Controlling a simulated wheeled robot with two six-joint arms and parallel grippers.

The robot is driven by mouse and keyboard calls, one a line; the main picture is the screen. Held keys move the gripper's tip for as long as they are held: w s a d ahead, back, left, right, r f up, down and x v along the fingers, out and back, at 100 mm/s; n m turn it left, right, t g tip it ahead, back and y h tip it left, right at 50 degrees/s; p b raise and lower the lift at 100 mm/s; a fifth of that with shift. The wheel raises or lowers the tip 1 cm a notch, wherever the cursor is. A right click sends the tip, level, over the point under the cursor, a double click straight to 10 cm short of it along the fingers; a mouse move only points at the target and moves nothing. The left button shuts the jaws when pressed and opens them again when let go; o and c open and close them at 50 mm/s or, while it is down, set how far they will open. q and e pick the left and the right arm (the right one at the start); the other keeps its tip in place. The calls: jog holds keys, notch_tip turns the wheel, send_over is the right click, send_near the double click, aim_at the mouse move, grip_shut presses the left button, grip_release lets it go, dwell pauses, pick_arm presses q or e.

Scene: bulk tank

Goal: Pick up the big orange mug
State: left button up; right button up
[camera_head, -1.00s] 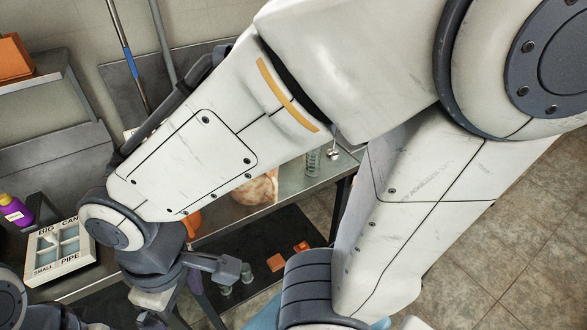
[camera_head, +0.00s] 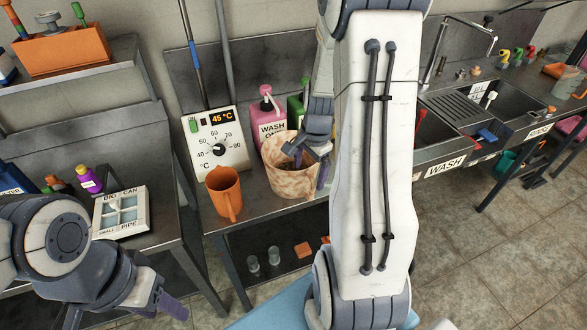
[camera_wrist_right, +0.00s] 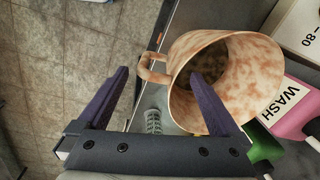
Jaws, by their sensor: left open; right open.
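A large mottled orange-and-cream mug (camera_head: 285,178) stands on the metal bench; the right wrist view shows its open mouth and its handle (camera_wrist_right: 152,70). A smaller plain orange mug (camera_head: 224,192) stands to its left, its handle facing the front. My right gripper (camera_head: 306,158) is open at the right side of the mottled mug. In the right wrist view its fingers (camera_wrist_right: 160,75) are spread, with the handle between them in the picture and one finger over the mug's mouth; I cannot tell if they touch it. My left gripper (camera_head: 125,303) is open and empty at lower left.
Behind the mugs stand a temperature dial box (camera_head: 218,142) and a pink wash bottle (camera_head: 267,118). Sinks labelled WASH (camera_head: 447,165) and RINSE are at right. My right arm hides part of the bench.

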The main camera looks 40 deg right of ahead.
aim_at(307, 195)
notch_tip(307, 195, down, 4)
jog(key=shift+w+r, duration=0.15)
jog(key=shift+r, duration=0.05)
jog(key=shift+f, duration=2.7)
grip_shut()
